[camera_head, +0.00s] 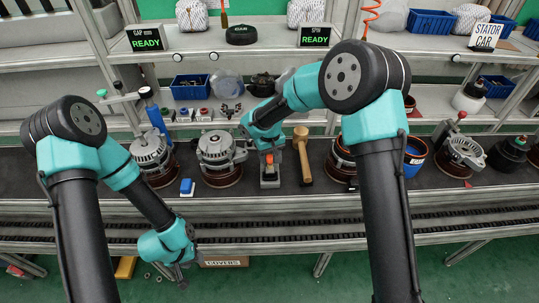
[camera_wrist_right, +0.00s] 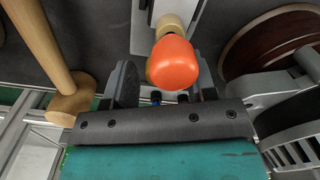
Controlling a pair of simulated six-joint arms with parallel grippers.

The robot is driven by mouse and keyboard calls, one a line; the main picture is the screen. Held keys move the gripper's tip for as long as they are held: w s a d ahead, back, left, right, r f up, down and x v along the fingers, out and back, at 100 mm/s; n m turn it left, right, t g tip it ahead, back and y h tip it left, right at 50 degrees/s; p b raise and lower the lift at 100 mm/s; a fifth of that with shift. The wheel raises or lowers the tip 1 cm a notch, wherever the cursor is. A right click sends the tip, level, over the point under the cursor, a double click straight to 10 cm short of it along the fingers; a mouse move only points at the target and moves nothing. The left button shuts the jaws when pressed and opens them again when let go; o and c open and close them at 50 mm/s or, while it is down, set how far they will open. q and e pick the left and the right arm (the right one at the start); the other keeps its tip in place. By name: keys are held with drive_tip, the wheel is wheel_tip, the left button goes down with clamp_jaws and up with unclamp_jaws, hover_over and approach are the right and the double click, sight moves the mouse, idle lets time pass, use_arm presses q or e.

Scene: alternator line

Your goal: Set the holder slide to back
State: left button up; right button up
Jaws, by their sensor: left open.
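The holder slide is a small grey block (camera_head: 270,181) with an orange knob (camera_head: 269,158), on the dark bench between an alternator and a wooden mallet. In the right wrist view the orange knob (camera_wrist_right: 173,64) is large, on a pale stem over a light metal strip. My right gripper (camera_head: 266,147) is just behind and above the knob. In its wrist view its dark fingers (camera_wrist_right: 165,84) stand apart on either side of the knob, with a gap at the left; contact at the right cannot be told. My left gripper (camera_head: 181,272) is open and empty, low in front of the bench.
An alternator (camera_head: 218,151) stands close on the left. A blue block (camera_head: 186,187) lies on the bench. A conveyor rail (camera_head: 300,228) runs along the front.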

clamp_jaws()
idle(0.3)
drive_tip(key=shift+w+d, duration=0.1)
drive_tip(key=shift+w, duration=1)
drive_tip(key=shift+r, duration=0.1)
drive_tip(key=shift+o, duration=0.6)
unclamp_jaws()
wheel_tip(320, 180, up, 17)
drive_tip(key=shift+r, duration=0.15)
